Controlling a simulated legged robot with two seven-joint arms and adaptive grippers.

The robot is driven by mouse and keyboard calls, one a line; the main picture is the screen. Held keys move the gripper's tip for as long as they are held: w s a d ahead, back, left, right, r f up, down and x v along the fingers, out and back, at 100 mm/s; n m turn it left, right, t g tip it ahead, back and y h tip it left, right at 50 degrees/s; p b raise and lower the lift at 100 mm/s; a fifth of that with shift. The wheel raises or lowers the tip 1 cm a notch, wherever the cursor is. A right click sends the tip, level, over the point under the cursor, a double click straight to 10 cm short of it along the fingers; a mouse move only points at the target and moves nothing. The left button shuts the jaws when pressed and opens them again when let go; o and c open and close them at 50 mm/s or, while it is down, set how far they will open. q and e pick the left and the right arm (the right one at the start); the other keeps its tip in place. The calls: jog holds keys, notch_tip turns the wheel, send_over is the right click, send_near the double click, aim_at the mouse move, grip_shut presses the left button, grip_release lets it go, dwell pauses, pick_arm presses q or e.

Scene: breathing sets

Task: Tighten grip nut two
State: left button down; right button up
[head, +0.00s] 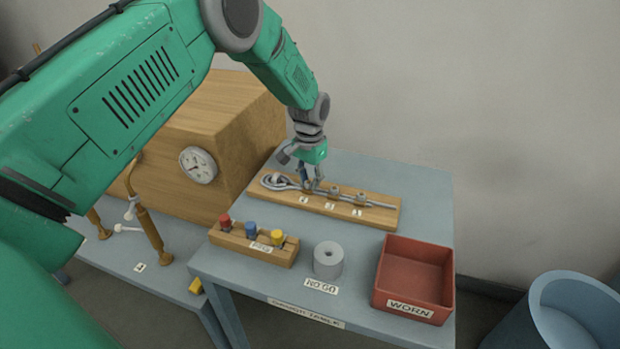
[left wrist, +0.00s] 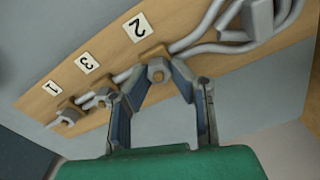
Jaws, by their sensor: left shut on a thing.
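A wooden board (head: 385,214) on the blue-grey table carries a grey cable with a looped end and a row of grip nuts, marked 2, 3 and 1 from left to right. My left gripper (head: 309,186) reaches down at the nut marked 2, which it mostly hides in the head view. In the left wrist view, grip nut two (left wrist: 157,73) sits on the cable below the 2 label, between the fingertips of my left gripper (left wrist: 160,72), which is shut on it. Nut three (head: 333,192) and nut one (head: 360,198) stand free to the right. My right gripper is out of view.
A wooden box (head: 225,120) with a dial stands at left. A blue tub (head: 573,308) is lower right.

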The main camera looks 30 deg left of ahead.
pick_arm(q)
jog(key=m, duration=0.3)
jog(key=shift+m, duration=0.4)
jog(key=m, duration=0.4)
jog(key=shift+m+p, duration=0.3)
jog(key=shift+p, duration=0.05)
jog(key=m, duration=0.4)
jog(key=shift+d+r, duration=0.1)
jog(key=m, duration=0.4)
jog(key=shift+s, duration=0.1)
jog(key=m, duration=0.7)
jog(key=shift+r, duration=0.1)
jog(key=m, duration=0.7)
jog(key=shift+s, duration=0.1)
